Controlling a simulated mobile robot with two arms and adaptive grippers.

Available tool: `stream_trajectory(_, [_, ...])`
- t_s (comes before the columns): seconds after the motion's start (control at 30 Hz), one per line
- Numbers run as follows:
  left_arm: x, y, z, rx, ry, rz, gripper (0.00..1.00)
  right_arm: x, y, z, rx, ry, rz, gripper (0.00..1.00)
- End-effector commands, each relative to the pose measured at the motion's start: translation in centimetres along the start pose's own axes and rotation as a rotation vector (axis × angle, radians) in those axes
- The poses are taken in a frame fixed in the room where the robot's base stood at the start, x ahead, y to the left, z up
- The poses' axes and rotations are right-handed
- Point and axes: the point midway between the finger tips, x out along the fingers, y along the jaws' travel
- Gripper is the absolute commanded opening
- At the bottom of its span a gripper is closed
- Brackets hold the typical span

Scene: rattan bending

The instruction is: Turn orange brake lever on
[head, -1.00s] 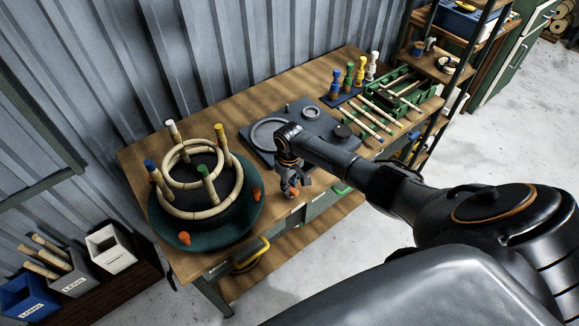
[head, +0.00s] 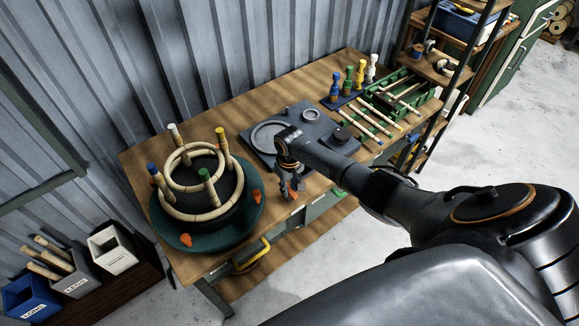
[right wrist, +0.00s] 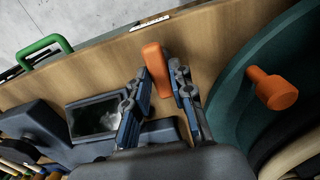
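The orange brake lever (right wrist: 157,70) shows in the right wrist view as a flat orange bar at the bench edge, beside the green turntable (right wrist: 228,92). My right gripper (right wrist: 163,72) is over it, its two fingers apart with the lever between their tips. The left finger looks close to the lever; whether either finger touches it, I cannot tell. In the head view my right gripper (head: 291,193) points down at the front of the bench, right of the turntable (head: 208,243), and largely hides the lever. My left gripper is not in view.
The turntable carries cane rings (head: 198,212) on coloured-top posts and orange knobs (head: 186,240). A dark grey plate (head: 257,150) lies behind my right gripper. Cane sticks and a green crate (head: 425,94) lie at the bench's right. Bins (head: 112,250) stand at lower left.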

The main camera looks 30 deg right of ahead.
Motion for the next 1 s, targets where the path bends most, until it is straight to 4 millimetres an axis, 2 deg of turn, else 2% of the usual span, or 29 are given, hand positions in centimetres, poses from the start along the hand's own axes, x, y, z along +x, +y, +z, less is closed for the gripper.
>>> stream_trajectory(0.03, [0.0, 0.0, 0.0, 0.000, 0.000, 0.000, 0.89, -0.1, 0.0, -0.1, 0.000, 0.002, 0.000, 0.37])
stream_trajectory(0.07, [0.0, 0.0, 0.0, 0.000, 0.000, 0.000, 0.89, -0.1, 0.0, -0.1, 0.000, 0.001, 0.000, 0.43])
stream_trajectory(0.1, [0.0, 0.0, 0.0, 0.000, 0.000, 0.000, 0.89, -0.1, 0.0, -0.1, 0.000, 0.001, 0.000, 0.43])
stream_trajectory(0.47, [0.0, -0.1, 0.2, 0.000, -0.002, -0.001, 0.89, -0.6, 0.1, 0.0, -0.002, 0.001, 0.000, 0.43])
stream_trajectory(0.57, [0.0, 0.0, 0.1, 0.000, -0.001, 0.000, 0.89, -1.8, 0.1, -0.1, -0.002, 0.002, 0.001, 0.43])
stream_trajectory(0.8, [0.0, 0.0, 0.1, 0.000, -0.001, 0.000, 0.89, -6.9, 0.0, -0.1, -0.003, 0.004, 0.000, 0.43])
stream_trajectory(1.0, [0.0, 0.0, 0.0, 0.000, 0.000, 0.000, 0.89, -10.4, 0.0, -0.1, -0.002, 0.002, 0.001, 0.43])
